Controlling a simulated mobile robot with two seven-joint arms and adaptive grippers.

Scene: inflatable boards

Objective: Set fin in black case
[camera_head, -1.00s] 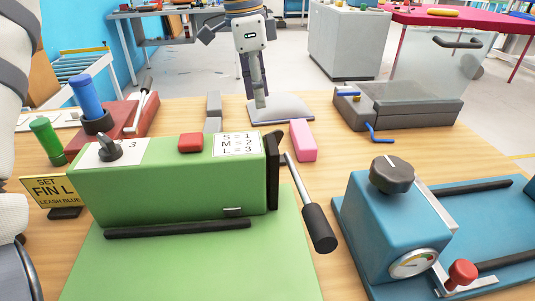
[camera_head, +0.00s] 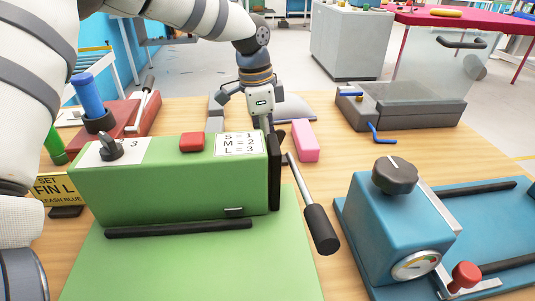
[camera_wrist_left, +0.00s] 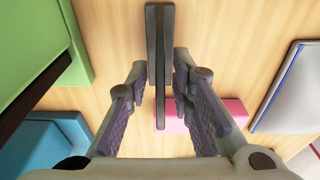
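A dark grey fin (camera_wrist_left: 160,60), long and narrow with a raised ridge, lies on the wooden table between the green machine and the pink block. My left gripper (camera_wrist_left: 159,85) is open above it, with a finger on each side and gaps showing. In the head view my left gripper (camera_head: 266,125) points down behind the right end of the green machine, which hides most of the fin. The dark case (camera_head: 405,106) stands at the back right, its clear lid (camera_head: 440,65) raised and blue latches at its front and left. My right gripper is not in view.
The green machine (camera_head: 170,185) with a black-handled lever (camera_head: 320,228) fills the front left. A pink block (camera_head: 304,140) stands close right of my gripper. A blue pump unit (camera_head: 395,225) is at the front right.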

